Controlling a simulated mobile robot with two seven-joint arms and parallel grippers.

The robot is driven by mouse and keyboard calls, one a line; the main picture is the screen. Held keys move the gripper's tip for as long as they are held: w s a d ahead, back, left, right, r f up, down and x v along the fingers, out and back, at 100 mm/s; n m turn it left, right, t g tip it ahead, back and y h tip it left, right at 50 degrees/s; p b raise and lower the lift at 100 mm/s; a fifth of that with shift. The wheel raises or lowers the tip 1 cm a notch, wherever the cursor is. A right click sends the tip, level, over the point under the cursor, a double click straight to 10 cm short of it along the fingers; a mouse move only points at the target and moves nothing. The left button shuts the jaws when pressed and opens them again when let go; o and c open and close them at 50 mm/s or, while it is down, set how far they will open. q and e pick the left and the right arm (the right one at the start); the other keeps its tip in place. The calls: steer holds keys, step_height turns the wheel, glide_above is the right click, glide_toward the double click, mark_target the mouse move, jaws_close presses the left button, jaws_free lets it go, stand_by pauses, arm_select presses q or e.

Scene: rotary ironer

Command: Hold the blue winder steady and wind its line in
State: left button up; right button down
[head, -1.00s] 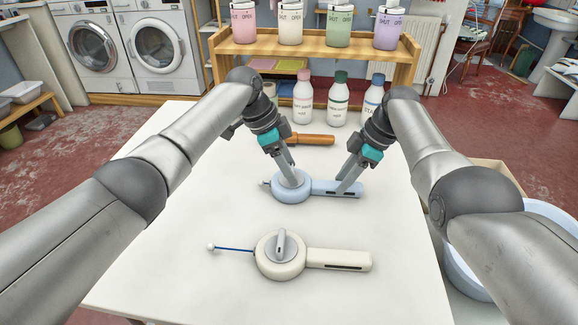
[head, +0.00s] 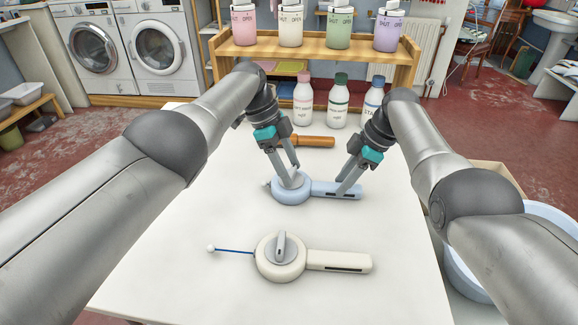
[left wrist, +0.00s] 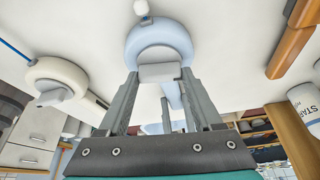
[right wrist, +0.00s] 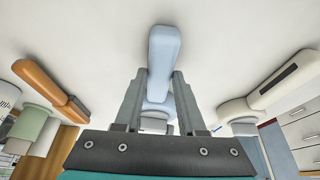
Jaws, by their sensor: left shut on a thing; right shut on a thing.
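The blue winder (head: 283,194) lies flat on the white table, its round drum to the left and its handle to the right. My left gripper (head: 292,172) is over the drum, shut on the grey crank knob (left wrist: 160,72) on top. My right gripper (head: 345,190) is shut on the blue handle (right wrist: 163,60). In the left wrist view a white bead (left wrist: 141,7) sits close against the blue drum's edge (left wrist: 150,35). In the head view the bead (head: 266,184) is close to the drum's left side; no length of line shows there.
A cream winder (head: 330,261) lies nearer me, its blue line (head: 235,251) out to the left with a white bead. An orange-brown handled object (head: 315,141) and several bottles (head: 338,105) stand or lie behind. The table's left part is clear.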

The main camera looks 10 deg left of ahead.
arm_select(q)
steer(key=shift+s, duration=0.1)
stand_by(0.5)
steer(key=o, duration=1.4)
steer(key=v, duration=1.2)
steer(key=shift+d, duration=0.15)
